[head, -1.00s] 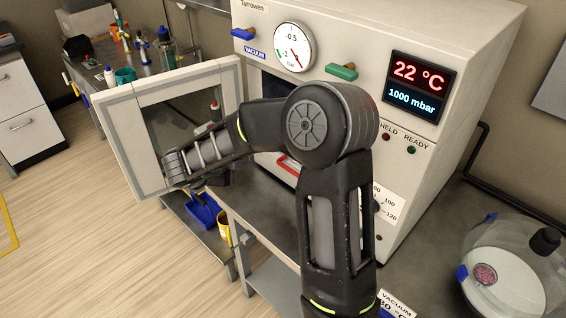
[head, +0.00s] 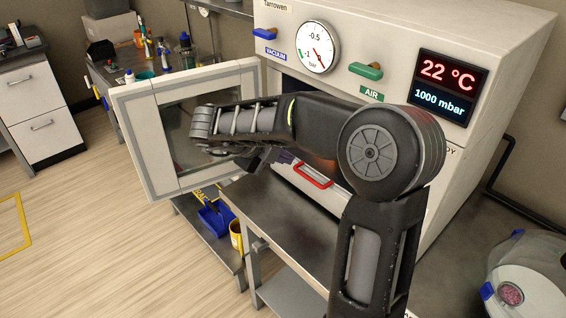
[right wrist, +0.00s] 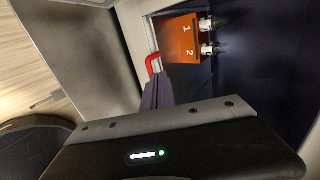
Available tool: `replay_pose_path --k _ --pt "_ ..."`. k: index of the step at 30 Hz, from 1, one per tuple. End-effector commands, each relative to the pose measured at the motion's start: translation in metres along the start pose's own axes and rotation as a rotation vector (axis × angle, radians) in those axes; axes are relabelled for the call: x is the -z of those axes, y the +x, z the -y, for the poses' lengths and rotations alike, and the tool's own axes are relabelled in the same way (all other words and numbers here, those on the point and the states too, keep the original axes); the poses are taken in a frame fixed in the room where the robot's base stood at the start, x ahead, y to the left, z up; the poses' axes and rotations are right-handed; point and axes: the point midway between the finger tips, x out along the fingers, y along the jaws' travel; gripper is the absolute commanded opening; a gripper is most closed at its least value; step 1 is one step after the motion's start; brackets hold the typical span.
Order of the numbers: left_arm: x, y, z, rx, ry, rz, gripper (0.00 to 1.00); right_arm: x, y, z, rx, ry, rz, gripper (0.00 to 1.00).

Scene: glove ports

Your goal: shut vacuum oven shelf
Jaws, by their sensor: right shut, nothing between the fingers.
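The vacuum oven (head: 345,70) stands with its windowed door (head: 150,150) swung wide open to the left. The shelf's red handle (head: 313,180) shows low at the oven mouth, just right of my right gripper (head: 283,157). My forearm crosses in front of the door and hides part of the opening. In the right wrist view, the shut, dark purplish fingers (right wrist: 157,92) lie close to the red handle (right wrist: 152,66); I cannot tell if they touch. An orange surface (right wrist: 185,42) marked 1 and 2 lies behind it, with two small vials. My left gripper is out of view.
A metal bench (head: 270,205) runs below the oven mouth. A blue dustpan (head: 215,218) and a yellow cup (head: 237,236) sit on a lower shelf. A clear domed vessel (head: 515,275) stands at the right.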

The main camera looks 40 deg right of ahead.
Motion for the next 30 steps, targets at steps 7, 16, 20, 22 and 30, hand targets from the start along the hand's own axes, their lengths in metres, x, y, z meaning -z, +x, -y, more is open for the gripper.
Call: replay_pose_path --k 7,16,20,22,30 --pt "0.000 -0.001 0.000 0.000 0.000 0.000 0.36 0.001 0.046 0.000 0.000 -0.001 -0.004 0.00" --pt "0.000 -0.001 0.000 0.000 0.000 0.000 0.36 0.000 0.075 0.000 0.000 -0.001 -0.001 0.00" --pt "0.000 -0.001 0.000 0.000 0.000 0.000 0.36 0.000 0.076 -0.001 0.000 -0.001 0.000 0.00" --pt "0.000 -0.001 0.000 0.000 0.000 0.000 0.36 0.000 0.076 -0.001 0.000 -0.001 0.000 0.00" --pt "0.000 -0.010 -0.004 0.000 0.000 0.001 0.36 0.000 0.084 0.011 0.000 0.001 -0.003 0.00"
